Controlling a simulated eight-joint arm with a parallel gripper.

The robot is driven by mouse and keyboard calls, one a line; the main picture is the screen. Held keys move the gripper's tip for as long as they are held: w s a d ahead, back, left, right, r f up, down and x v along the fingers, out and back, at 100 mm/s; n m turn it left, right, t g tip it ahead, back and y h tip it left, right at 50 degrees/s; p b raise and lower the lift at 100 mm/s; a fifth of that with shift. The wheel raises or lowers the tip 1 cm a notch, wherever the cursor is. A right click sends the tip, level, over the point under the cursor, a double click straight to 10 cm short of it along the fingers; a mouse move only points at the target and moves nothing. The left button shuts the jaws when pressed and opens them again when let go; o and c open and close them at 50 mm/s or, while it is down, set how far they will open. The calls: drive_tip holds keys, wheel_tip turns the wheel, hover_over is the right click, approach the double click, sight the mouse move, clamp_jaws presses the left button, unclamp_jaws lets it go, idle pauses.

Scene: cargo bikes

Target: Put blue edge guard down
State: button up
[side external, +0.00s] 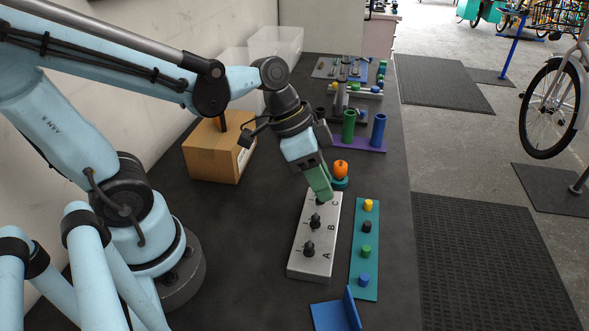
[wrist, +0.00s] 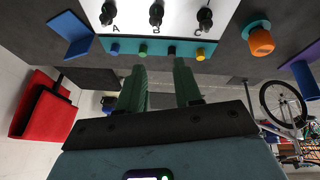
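The blue edge guard (side external: 337,313) is an L-shaped piece with a flat flange and an upright wall. It rests on the dark bench top at the near end, apart from my gripper; the wrist view shows it at upper left (wrist: 73,35). My gripper (side external: 326,197) has green fingers and is over the C end of the grey switch block in the side view. In the wrist view the two fingers (wrist: 158,68) stand apart with nothing between them. Whether the fingertips touch the block is unclear.
The grey block (side external: 314,255) carries black knobs labelled A, B and C. Beside it lies a teal strip (side external: 362,265) with several coloured pegs. An orange knob (side external: 340,167), a purple tray with cylinders (side external: 360,145) and a cardboard box (side external: 212,155) stand farther back.

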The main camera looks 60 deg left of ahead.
drive_tip(key=a+r+n+t+y, duration=0.3)
drive_tip(key=a+n+t+y, duration=0.1)
drive_tip(key=a+n, duration=0.2)
drive_tip(key=shift+s+a+n, duration=0.15)
drive_tip(key=shift+a+n, duration=0.1)
drive_tip(key=shift+n, duration=0.05)
drive_tip(key=shift+r, duration=0.1)
idle(0.9)
